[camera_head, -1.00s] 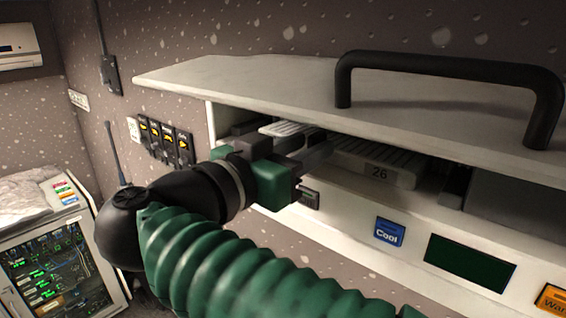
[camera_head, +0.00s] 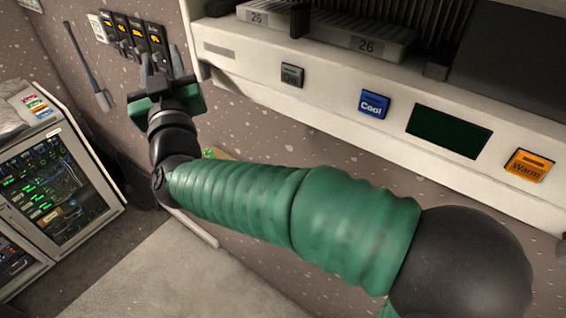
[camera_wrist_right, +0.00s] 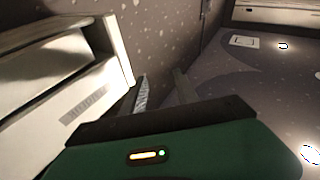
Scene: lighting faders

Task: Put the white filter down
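A white slotted filter (camera_head: 262,16) with a "26" label lies at the left end of the machine's open compartment, cut by the top edge of the head view. A second white slotted piece (camera_head: 360,38), also labelled "26", lies to its right, beyond a dark post. My right gripper (camera_head: 160,66) is away from both, left of and below the compartment, in front of the wall switches. In the right wrist view its fingers (camera_wrist_right: 160,77) stand apart with nothing between them. My left gripper is not in view.
The white machine front (camera_head: 330,95) carries a blue Cool button (camera_head: 374,103), a dark green display (camera_head: 449,132) and an orange Warm button (camera_head: 526,165). Several yellow-lit switches (camera_head: 138,33) are on the wall behind my right gripper. A rack cabinet (camera_head: 60,185) stands at left.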

